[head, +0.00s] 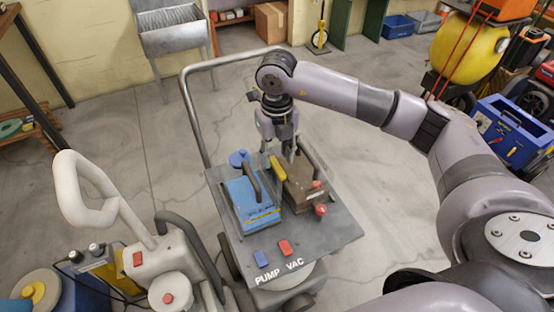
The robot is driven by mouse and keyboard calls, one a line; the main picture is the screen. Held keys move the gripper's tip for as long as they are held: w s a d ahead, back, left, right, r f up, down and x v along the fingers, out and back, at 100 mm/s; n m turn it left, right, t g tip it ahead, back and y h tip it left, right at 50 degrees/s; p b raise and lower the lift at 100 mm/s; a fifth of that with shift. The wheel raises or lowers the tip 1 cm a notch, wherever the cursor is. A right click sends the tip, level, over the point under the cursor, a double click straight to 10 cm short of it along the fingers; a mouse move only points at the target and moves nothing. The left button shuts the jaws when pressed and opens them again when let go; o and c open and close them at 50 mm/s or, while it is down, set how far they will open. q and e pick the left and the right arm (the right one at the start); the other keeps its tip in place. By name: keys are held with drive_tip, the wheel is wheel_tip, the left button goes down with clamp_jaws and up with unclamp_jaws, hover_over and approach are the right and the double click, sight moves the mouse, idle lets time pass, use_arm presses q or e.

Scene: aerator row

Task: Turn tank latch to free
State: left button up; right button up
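A grey cart (316,244) stands in the middle of the head view, with a blue unit (247,206) and a brown unit (303,196) side by side on its top. A yellow lever (278,170), which looks like the tank latch, sits between the two units at their far end. My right gripper (279,152) points down just above the yellow lever, with its fingers apart. I cannot tell whether a finger touches the lever. My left gripper is not in view.
A blue switch (262,257) and a red switch (285,247) sit by the PUMP and VAC lettering. Red knobs (320,209) are at the brown unit's right. A pale machine with a looped handle (88,208) stands at left. The floor (376,160) right of the cart is clear.

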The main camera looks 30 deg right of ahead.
sight(277, 165)
wheel_tip(277, 165, up, 9)
idle(0.3)
idle(0.5)
